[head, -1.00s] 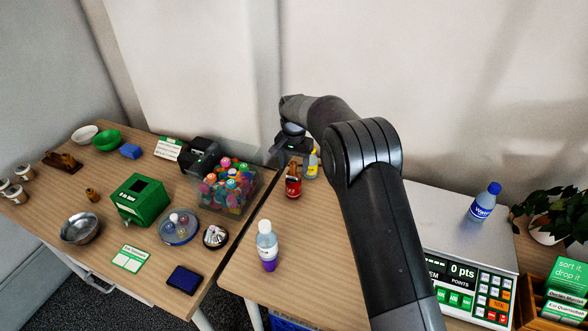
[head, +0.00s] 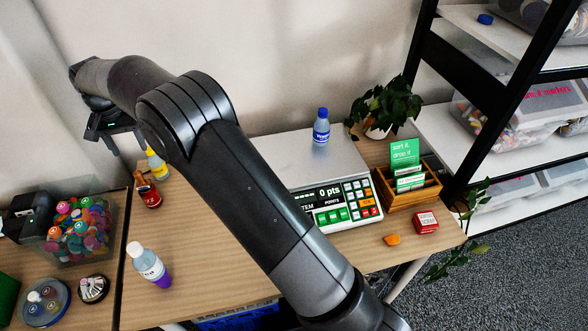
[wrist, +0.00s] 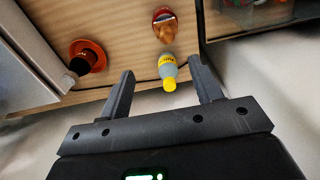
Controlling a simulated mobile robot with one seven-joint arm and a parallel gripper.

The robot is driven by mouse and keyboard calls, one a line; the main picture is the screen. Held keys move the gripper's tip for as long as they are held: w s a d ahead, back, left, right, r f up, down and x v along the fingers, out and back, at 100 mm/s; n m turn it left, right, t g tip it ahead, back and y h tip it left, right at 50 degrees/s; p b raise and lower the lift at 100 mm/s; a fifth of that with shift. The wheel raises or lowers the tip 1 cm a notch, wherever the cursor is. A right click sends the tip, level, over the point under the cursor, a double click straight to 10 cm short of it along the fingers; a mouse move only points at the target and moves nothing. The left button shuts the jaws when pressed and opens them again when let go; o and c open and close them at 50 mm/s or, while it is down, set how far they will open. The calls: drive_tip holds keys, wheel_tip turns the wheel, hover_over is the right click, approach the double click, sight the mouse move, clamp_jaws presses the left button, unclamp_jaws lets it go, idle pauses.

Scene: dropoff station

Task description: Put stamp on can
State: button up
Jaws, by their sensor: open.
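My gripper (head: 116,143) is open and empty at the back left in the head view, above the table by the wall. In the wrist view its fingers (wrist: 161,68) are apart, with a yellow-capped bottle (wrist: 168,72) showing between and beyond them. A red can (head: 148,194) stands on the table below the gripper, with brown material at its top. It also shows in the wrist view (wrist: 165,24). A brown-orange piece with a dark round end (wrist: 87,56) lies at the left in the wrist view. I cannot tell whether it is the stamp.
A clear bottle with a purple base (head: 149,265) stands at the front left. A scale (head: 335,200) bears a blue-capped bottle (head: 321,127). A wooden box (head: 408,190) and a plant (head: 388,105) stand at right. A bin of colourful items (head: 80,228) is on the left table.

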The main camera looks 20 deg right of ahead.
drive_tip(key=s+d+r+t, duration=0.1)
drive_tip(key=s+d+r, duration=0.4)
drive_tip(key=d, duration=0.4)
drive_tip(key=s+d+r+t, duration=0.1)
drive_tip(key=s+d+r, duration=0.2)
drive_tip(key=d+r, duration=0.5)
drive_tip(key=s+d+r+t, duration=0.1)
drive_tip(key=s+d+r, duration=0.35)
drive_tip(key=d, duration=0.55)
drive_tip(key=s+d+f+t, duration=0.1)
drive_tip(key=s+d+f, duration=0.1)
drive_tip(key=s+d, duration=0.5)
drive_tip(key=s+d+f+t, duration=0.1)
drive_tip(key=s+d+f, duration=0.1)
drive_tip(key=s+d, duration=0.6)
drive_tip(key=shift+s+f, duration=0.25)
drive_tip(key=shift+s, duration=3.3)
